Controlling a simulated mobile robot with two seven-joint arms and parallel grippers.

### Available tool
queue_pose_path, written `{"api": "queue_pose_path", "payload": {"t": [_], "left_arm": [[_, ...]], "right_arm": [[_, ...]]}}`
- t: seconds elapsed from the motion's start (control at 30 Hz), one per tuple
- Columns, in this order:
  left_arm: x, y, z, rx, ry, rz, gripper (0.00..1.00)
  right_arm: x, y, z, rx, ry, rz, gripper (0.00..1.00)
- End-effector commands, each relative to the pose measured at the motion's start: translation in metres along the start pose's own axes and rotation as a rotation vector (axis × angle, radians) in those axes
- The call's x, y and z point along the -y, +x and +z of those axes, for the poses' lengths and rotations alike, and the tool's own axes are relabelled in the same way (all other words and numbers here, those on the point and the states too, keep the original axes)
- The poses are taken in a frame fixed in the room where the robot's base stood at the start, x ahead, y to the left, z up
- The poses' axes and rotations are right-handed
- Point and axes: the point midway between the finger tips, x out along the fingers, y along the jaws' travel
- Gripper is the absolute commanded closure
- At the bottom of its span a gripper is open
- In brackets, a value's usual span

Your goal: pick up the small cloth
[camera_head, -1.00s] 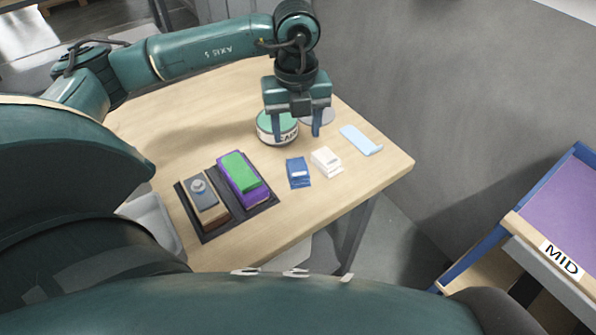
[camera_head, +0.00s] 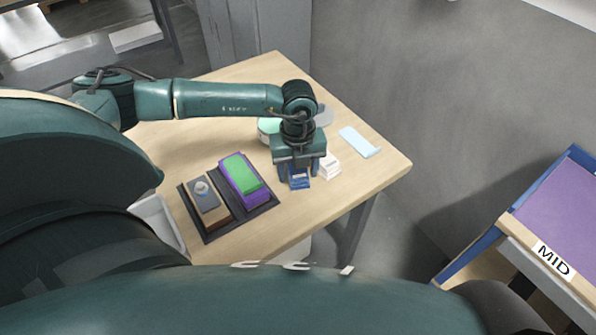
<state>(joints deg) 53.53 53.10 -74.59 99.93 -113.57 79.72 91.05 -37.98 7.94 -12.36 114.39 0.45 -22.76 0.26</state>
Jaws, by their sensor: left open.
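A light blue flat piece (camera_head: 360,142), which looks like a small cloth, lies on the wooden table near its right edge. A small blue folded item (camera_head: 299,182) lies to its left, partly hidden under my left gripper (camera_head: 299,174). I cannot tell for sure which of them is the small cloth. My left gripper points down, open, with its fingers on either side of the blue item in the picture. I cannot tell whether they touch it. My right gripper is not in view.
A white folded item (camera_head: 330,168) lies just right of the gripper. A round green-topped tin (camera_head: 268,128) and a grey disc (camera_head: 324,116) are behind it. A dark tray (camera_head: 213,234) holds a purple-green block (camera_head: 240,174) and a brown-grey block (camera_head: 207,204). A wall stands behind.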

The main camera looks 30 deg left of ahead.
Motion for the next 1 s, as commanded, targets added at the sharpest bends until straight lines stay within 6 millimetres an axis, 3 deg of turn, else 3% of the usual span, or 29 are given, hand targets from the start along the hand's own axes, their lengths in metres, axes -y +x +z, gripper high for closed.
{"api": "queue_pose_path", "payload": {"t": [0.17,0.6,0.83,1.0], "left_arm": [[0.0,0.0,0.0,0.0,0.0,0.0,0.45],[0.0,-0.001,0.0,0.001,0.0,-0.001,0.81],[0.001,-0.005,0.001,0.001,0.0,-0.003,0.81],[0.001,-0.03,0.001,0.004,0.0,-0.005,0.81]], "right_arm": [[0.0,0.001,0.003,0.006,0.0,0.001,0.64],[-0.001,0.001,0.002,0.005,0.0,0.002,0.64],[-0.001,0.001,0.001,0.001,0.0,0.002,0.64],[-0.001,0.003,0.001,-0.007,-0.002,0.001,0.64]]}}
